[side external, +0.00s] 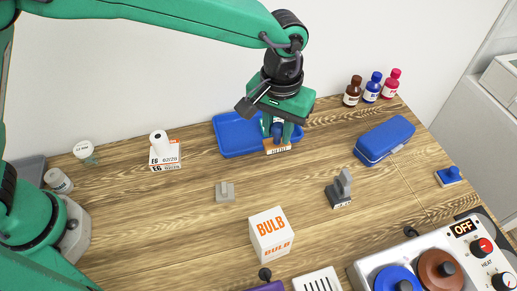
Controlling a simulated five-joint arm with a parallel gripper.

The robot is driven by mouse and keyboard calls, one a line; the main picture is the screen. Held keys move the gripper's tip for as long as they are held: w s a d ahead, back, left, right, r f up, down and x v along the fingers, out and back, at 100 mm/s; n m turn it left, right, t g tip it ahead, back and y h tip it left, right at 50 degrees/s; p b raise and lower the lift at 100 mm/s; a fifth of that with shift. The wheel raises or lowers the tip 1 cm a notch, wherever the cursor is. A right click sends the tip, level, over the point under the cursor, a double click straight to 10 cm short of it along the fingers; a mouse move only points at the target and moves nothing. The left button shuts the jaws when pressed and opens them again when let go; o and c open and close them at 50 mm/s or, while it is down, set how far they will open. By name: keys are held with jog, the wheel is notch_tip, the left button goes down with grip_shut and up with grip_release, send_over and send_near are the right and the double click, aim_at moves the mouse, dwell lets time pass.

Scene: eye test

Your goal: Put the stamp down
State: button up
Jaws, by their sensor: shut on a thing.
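My gripper (278,127) points down near the blue tray and is shut on a stamp (277,147). The stamp has a blue handle, partly hidden between the fingers, and a light wooden block with small dark lettering. It looks upright and overlaps the right part of the shallow blue tray (229,148) in this view. I cannot tell whether its base touches the tray or the table or hangs just above.
A white BULB box (270,236), a grey block (225,192) and a grey device (340,190) stand in front. A blue case (384,140), several bottles (372,88) and a small blue-knobbed object (449,176) are right. A hotplate (430,265) fills the front right corner. Wood is bare left of centre.

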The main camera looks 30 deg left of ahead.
aim_at(275, 142)
jog(key=shift+s+a, duration=0.1)
jog(key=shift+s, duration=0.05)
jog(key=shift+f, duration=3.15)
jog(key=shift+f, duration=0.1)
jog(key=shift+f, duration=1.75)
jog(key=shift+f, duration=0.15)
jog(key=o, duration=1)
